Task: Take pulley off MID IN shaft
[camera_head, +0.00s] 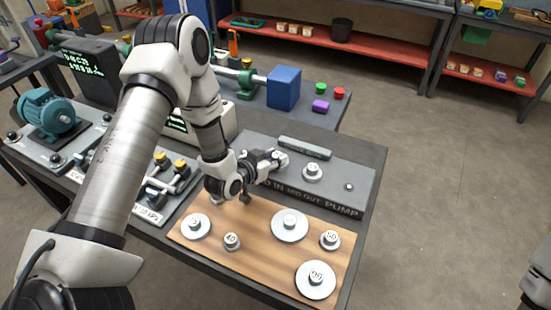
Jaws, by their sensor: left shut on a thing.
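The grey board (366,170) carries lettering along its front edge that reads partly as "IN", "MID OUT" and "PUMP"; my arm covers its left part. My left gripper (276,160) is over the board's left part, shut on a small pale pulley (281,158). I cannot tell whether this pulley is still around a shaft. Another pulley (312,172) sits on the board to the right, apart from the gripper. A small bare shaft end (349,186) shows farther right. My right gripper is out of view.
A wooden board (262,251) in front holds several metal pulleys, including a large one (316,279) at the near right. A grey bar (304,148) lies behind the gripper. A teal motor (48,116) and a blue block (284,87) stand farther off.

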